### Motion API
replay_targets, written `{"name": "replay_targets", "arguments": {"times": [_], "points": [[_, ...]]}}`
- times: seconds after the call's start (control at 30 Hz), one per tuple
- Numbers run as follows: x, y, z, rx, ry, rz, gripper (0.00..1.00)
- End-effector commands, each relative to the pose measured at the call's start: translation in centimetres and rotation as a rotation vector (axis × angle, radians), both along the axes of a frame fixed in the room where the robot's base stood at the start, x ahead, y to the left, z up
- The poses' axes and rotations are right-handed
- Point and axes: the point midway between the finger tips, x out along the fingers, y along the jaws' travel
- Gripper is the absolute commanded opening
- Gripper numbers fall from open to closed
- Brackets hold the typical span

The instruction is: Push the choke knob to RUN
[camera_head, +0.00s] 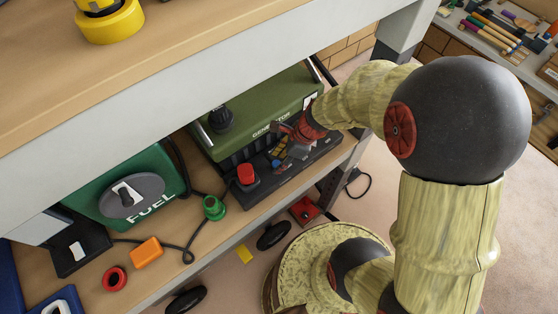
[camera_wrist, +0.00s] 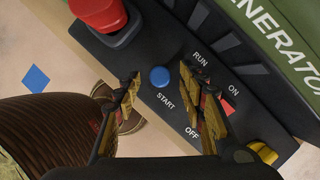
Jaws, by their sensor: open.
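The green generator (camera_head: 258,112) sits on the lower shelf, its dark control panel (camera_wrist: 150,65) facing out. In the wrist view the panel carries a blue START button (camera_wrist: 160,77) and the labels RUN, ON and OFF. A red part (camera_wrist: 228,107) shows near ON and OFF, and a yellow part (camera_wrist: 262,152) is at the lower right. I cannot clearly make out the choke knob; my right finger covers the panel just below RUN. My gripper (camera_wrist: 160,82) is open at the panel, its fingers either side of the START button in the picture. Contact cannot be told.
A red block-shaped control (camera_head: 246,174) stands at the panel's left end. A green FUEL can (camera_head: 128,187), green cap (camera_head: 214,208), orange piece (camera_head: 148,251) and red ring (camera_head: 115,279) are on the shelf. The upper shelf (camera_head: 200,52) overhangs the generator.

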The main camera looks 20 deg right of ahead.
Motion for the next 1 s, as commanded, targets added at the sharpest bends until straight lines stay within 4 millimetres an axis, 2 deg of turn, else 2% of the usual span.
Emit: {"name": "replay_targets", "arguments": {"times": [0.37, 1.0], "points": [[0.15, 0.18, -0.52, -0.001, -0.002, 0.001, 0.40], [0.14, 0.17, -0.51, -0.001, -0.002, 0.001, 0.04]]}}
